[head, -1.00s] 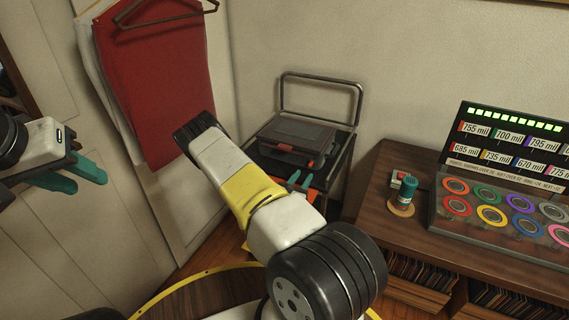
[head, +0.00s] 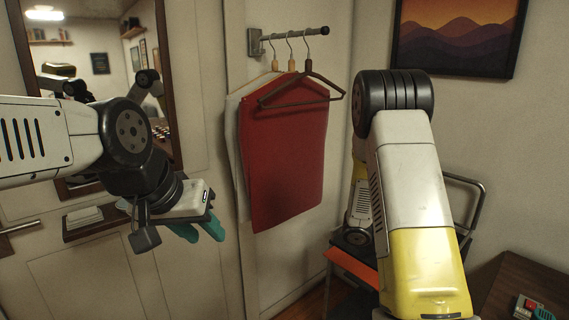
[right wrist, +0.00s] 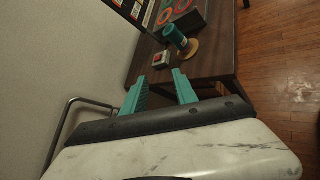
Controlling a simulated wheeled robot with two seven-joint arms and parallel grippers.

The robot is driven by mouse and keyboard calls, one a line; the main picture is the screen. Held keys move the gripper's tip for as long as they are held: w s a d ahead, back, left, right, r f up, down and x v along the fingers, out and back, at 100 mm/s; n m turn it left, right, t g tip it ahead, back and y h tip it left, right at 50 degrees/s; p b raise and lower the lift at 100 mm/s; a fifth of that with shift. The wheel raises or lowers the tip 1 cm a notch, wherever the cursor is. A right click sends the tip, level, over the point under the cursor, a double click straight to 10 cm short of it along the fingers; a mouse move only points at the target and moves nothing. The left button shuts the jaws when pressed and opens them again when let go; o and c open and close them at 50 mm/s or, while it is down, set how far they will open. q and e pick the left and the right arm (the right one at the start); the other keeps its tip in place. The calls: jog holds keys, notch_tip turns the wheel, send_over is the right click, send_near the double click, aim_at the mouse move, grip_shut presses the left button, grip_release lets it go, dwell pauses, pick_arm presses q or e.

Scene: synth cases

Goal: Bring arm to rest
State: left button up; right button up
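My left gripper (head: 197,231) shows in the head view at left, its teal fingers hanging down with a gap between them. It looks open and nothing is between the fingers. My right arm (head: 405,180) stands bent at right of centre in the head view, its black joint at the top. The right gripper is hidden in the head view. In the right wrist view my right gripper (right wrist: 160,85) has its two teal fingers apart, with nothing between them. They reach toward the near edge of a wooden cabinet (right wrist: 212,65).
A red cloth (head: 285,160) hangs from a wall rail (head: 295,36), between my arms. A metal-framed cart (head: 478,205) stands behind my right arm. A framed picture (head: 460,35) hangs above.

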jog(key=s+a+r+m+t+y, duration=0.2)
jog(key=s+a+r+m+y, duration=0.1)
jog(key=a, duration=0.5)
jog(key=s+a+r+m+t+y, duration=0.2)
jog(key=s+a+r+y, duration=0.4)
jog(key=a+r, duration=0.3)
jog(key=s+a+r+m+t+y, duration=0.3)
jog(key=a+r+y, duration=0.3)
jog(key=a+r, duration=0.2)
jog(key=shift+s+a+m+t, duration=0.3)
jog(key=shift+s+a+t, duration=0.15)
jog(key=shift+s, duration=0.2)
dwell(0.9)
